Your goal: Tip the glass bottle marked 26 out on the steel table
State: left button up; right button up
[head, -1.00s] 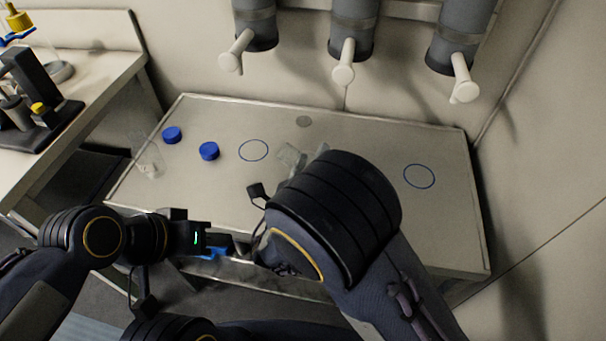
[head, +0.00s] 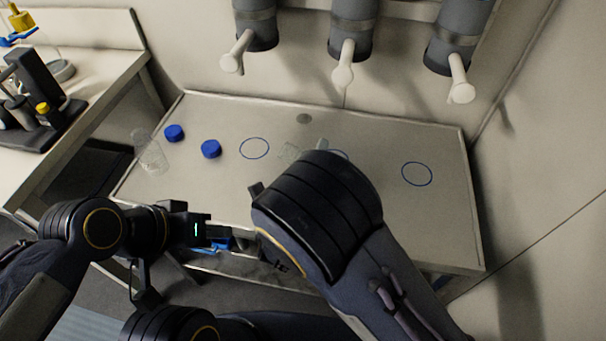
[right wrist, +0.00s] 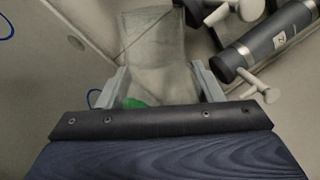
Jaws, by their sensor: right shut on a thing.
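A clear glass bottle (right wrist: 155,50) is between the two pale fingers of my right gripper (right wrist: 158,88), which is shut on it. A green patch (right wrist: 135,102) shows at the bottle's near end. No number can be read on it. In the head view, part of this clear glass (head: 289,152) shows over the steel table (head: 240,190), beside my right arm, which hides most of the gripper. I cannot tell whether it touches the table. Another clear glass vessel (head: 150,155) is at the table's left edge. My left gripper (head: 222,238) is low at the table's front edge; its fingers are unclear.
Two blue caps (head: 174,132) (head: 211,149) lie on the left of the table. Blue rings mark the tabletop, one bare at the right (head: 416,174). Grey cylinders with white handles (head: 343,75) hang above the back edge. A side bench (head: 105,80) with equipment stands left.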

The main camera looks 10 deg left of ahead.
jog(key=shift+r+n+p, duration=0.55)
jog(key=shift+n+p, duration=0.15)
jog(key=shift+p, duration=0.3)
jog(key=shift+d+n+p, duration=0.1)
jog(key=shift+n+p, duration=0.25)
jog(key=shift+n, duration=0.05)
jog(key=shift+r+y, duration=0.1)
jog(key=shift+y, duration=0.2)
jog(key=shift+r+n+p, duration=0.45)
jog(key=shift+n+p, duration=0.35)
jog(key=shift+p, duration=0.25)
jog(key=shift+r+n+p, duration=0.1)
jog(key=shift+n+p, duration=0.2)
jog(key=shift+p, duration=0.05)
